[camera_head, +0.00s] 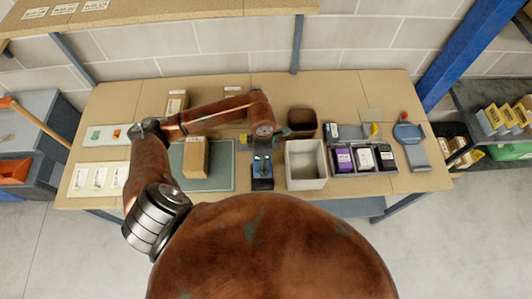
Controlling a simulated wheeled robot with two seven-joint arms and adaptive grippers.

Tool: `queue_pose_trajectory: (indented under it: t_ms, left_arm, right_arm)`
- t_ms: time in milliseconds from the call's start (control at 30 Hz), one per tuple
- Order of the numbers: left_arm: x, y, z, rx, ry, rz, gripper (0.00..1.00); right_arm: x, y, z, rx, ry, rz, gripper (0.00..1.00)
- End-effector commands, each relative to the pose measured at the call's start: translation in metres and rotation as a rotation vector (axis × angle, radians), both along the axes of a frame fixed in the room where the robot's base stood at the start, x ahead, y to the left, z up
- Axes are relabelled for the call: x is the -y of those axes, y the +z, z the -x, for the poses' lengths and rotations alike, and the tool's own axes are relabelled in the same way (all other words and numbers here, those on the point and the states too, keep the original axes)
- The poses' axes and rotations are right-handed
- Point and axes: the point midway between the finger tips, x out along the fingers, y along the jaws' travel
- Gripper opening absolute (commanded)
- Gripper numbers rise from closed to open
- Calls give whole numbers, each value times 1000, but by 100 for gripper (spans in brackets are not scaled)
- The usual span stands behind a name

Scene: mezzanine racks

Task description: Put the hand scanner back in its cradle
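My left arm comes in from the left and reaches over the table. Its wrist ends above a dark upright device with small cyan lights and a blue part (262,172), just left of the white open bin. This device looks like the scanner's cradle, but I cannot tell whether the scanner is in it. My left gripper (283,133) is small, dark and partly hidden by the wrist; its fingers and any held thing are unclear. A small yellow patch (243,139) shows beside the wrist, too small to identify. My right gripper is not in view.
A cardboard box (195,158) stands on a green-grey mat (222,181). Right of the device are a white bin (291,153), a brown bin (302,117), a grey divided tray (367,192) and a blue round object (404,130). Labelled cards (99,178) lie at left.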

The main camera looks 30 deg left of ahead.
Motion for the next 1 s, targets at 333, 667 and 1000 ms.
queue_pose_trajectory:
  t_ms: [333, 667, 1000]
  left_arm:
    - [-1, -28, 2, -2, 2, 1, 47]
    - [0, -56, 1, -1, -1, 1, 47]
    - [0, -57, 0, 0, -2, 0, 47]
  right_arm:
    - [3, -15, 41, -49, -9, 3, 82]
    - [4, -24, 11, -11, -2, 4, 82]
    - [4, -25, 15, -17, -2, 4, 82]
